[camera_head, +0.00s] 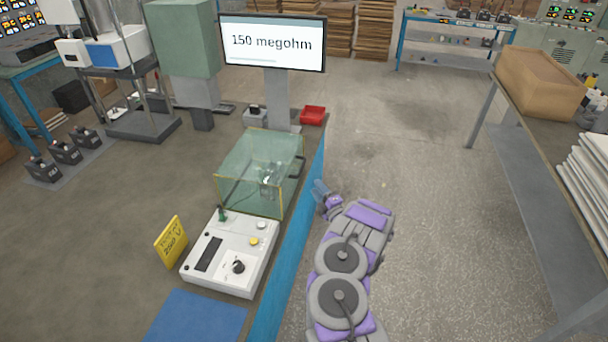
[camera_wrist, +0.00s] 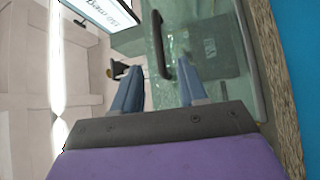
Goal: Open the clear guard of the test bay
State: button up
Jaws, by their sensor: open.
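The clear guard (camera_head: 245,172) of the test bay is a greenish see-through box with yellow edges, and it looks shut over the bay. Some metal fittings show dimly inside it. My gripper (camera_head: 319,190) is just right of the guard, beyond the bench's blue edge. In the wrist view my gripper (camera_wrist: 160,85) is open, its two blue-grey fingers pointing toward the guard (camera_wrist: 205,45). A dark bar handle (camera_wrist: 160,45) on the guard lies ahead, between the line of the fingers. I see no contact with it.
A white tester (camera_head: 230,253) with a knob stands in front of the guard, beside a yellow sign (camera_head: 171,242) and a blue mat (camera_head: 197,318). A monitor (camera_head: 272,43) reading "150 megohm" and a red tray (camera_head: 313,115) are behind.

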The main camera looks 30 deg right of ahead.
jog(key=w+r+b, duration=0.1)
jog(key=w+b, duration=0.2)
jog(key=w, duration=0.8)
jog(key=shift+d+r, duration=0.25)
jog(key=shift+d, duration=0.1)
jog(key=shift+c, duration=0.3)
jog(key=shift+s, duration=0.1)
grip_shut()
jog(key=shift+f, duration=0.1)
